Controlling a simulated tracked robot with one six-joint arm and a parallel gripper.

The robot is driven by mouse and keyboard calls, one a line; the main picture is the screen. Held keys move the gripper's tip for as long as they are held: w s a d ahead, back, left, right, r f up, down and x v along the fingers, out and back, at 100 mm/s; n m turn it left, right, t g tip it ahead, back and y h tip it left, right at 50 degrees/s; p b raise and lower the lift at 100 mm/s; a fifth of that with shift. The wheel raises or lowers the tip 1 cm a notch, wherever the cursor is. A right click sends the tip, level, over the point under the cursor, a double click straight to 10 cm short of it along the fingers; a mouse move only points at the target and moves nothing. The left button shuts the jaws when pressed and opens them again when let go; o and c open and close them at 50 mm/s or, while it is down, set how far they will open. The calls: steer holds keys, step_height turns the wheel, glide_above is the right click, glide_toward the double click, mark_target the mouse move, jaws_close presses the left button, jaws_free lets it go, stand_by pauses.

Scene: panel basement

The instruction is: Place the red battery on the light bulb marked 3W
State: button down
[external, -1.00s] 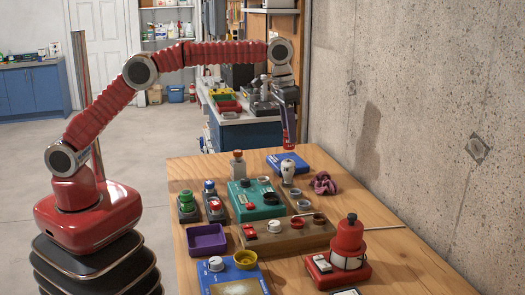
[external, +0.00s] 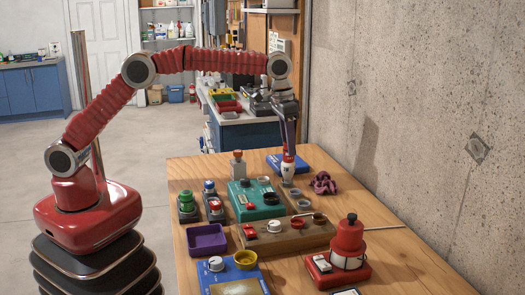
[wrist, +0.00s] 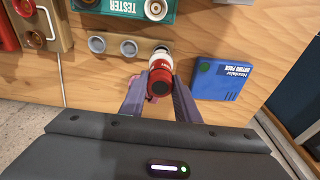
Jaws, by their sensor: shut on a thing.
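The red battery (wrist: 160,80), with a white band, is held upright between the two fingers of my gripper (wrist: 157,92) in the wrist view. In the external view my gripper (external: 288,150) points down with the red and white battery (external: 288,157) at its tips. The pale light bulb (external: 287,171) stands upright on the far end of the brown socket strip (external: 301,200), straight below the battery. Battery and bulb look in contact or nearly so; I cannot tell which. In the wrist view the battery mostly hides the bulb. Its marking is not readable.
The teal tester (external: 256,207) lies left of the strip. A blue pack (wrist: 222,82) lies behind the bulb, on the right in the wrist view.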

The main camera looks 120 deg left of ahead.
mark_target(284, 142)
steer(key=c, duration=1.4)
jaws_free()
steer(key=shift+o, duration=0.2)
step_height(284, 142, up, 12)
steer(key=s+d, duration=0.1)
steer(key=shift+d, duration=0.15)
steer(key=shift+s, duration=0.1)
